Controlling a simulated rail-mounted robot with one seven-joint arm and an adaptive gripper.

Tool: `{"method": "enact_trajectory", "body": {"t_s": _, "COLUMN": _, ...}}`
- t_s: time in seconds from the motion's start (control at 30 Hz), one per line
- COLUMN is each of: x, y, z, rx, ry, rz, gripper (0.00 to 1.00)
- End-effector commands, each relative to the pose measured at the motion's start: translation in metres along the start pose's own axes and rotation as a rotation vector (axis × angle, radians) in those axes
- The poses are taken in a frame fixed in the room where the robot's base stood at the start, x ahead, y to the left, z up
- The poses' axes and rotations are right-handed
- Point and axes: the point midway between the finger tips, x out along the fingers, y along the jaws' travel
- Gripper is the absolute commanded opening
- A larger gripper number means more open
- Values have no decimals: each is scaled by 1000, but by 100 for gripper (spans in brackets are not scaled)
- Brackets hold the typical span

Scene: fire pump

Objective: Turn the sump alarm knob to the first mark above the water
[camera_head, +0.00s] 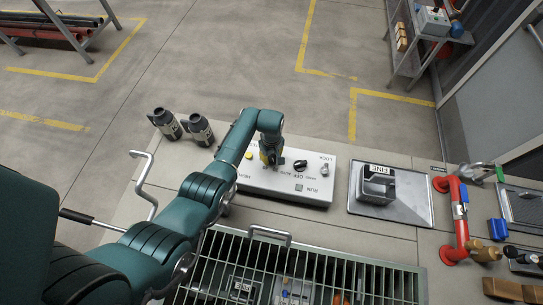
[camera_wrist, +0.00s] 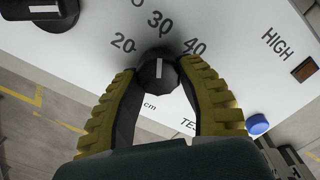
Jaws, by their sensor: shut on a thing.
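The sump alarm knob (camera_wrist: 157,72) is a small black knob with a white pointer line on a white panel (camera_wrist: 225,70). The printed marks 20, 30 and 40 arc above it, with "cm" below. Its pointer points up the wrist picture, roughly toward 30. My gripper (camera_wrist: 158,80), with yellow ribbed fingers, is closed around the knob from both sides. In the head view my gripper (camera_head: 270,157) is over the left part of the panel (camera_head: 320,188) and hides the knob. Water lies not clearly visible below the floor grating (camera_head: 350,265).
Another black knob (camera_head: 300,164) marked OFF is right of my gripper. A blue button (camera_wrist: 257,124) and a dark red lamp (camera_wrist: 305,69) sit near the HIGH label. A lifting handle (camera_head: 270,235) stands on the grating. A red pipe (camera_head: 461,215) is at right.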

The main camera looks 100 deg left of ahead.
Motion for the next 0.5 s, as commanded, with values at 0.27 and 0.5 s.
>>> {"method": "enact_trajectory", "body": {"t_s": 0.27, "x": 2, "y": -1, "z": 1, "rx": 1, "ry": -1, "rz": -3, "gripper": 67}}
{"method": "enact_trajectory", "body": {"t_s": 0.5, "x": 1, "y": 0, "z": 0, "rx": 1, "ry": 0, "rz": -1, "gripper": 67}}
